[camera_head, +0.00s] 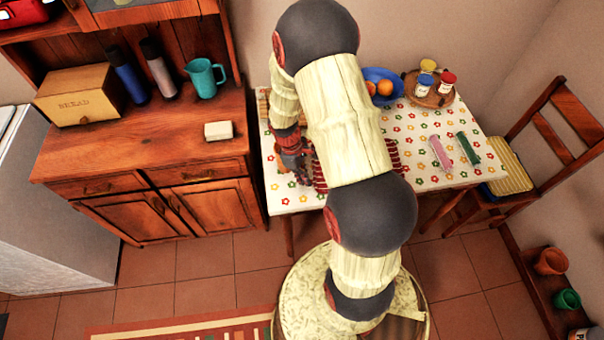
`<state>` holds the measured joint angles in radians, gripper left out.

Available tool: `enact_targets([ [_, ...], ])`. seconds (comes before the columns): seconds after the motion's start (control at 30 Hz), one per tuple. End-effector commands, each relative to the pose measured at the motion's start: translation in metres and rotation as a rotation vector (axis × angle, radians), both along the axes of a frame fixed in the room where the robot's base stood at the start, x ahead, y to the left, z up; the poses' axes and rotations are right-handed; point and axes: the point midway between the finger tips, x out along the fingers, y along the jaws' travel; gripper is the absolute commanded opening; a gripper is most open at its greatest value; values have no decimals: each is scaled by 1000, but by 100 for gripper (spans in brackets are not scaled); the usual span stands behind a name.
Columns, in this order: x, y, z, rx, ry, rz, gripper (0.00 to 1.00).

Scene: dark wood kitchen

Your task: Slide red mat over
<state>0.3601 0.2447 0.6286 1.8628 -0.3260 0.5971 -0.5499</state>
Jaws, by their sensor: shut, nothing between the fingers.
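The red mat (397,158) lies on the table with the flowered cloth (408,129). It is red with pale stripes. My arm crosses over it and hides its middle; a strip shows right of the arm and another part shows left of it. My gripper (303,172) is at the left part of the table, at the mat's left end. Its fingers are small and dark here; they look closed and hold nothing. I cannot tell whether they touch the mat.
A blue bowl with oranges (371,74) and a round wooden tray with jars (426,97) stand at the table's back. Pink (441,152) and green (469,148) rolled items lie right of the mat. A chair (545,135) stands at the right, a wooden cabinet (120,150) at the left.

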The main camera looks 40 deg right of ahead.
Motion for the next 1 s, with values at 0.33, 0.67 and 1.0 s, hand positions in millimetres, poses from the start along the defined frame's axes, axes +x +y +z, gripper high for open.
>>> enact_targets([
  [0.33,-2,-1,-8,0,-1,0,0],
  [0.67,-17,-9,-6,0,1,-2,0],
  [1.0,-19,-10,-8,0,0,0,0],
])
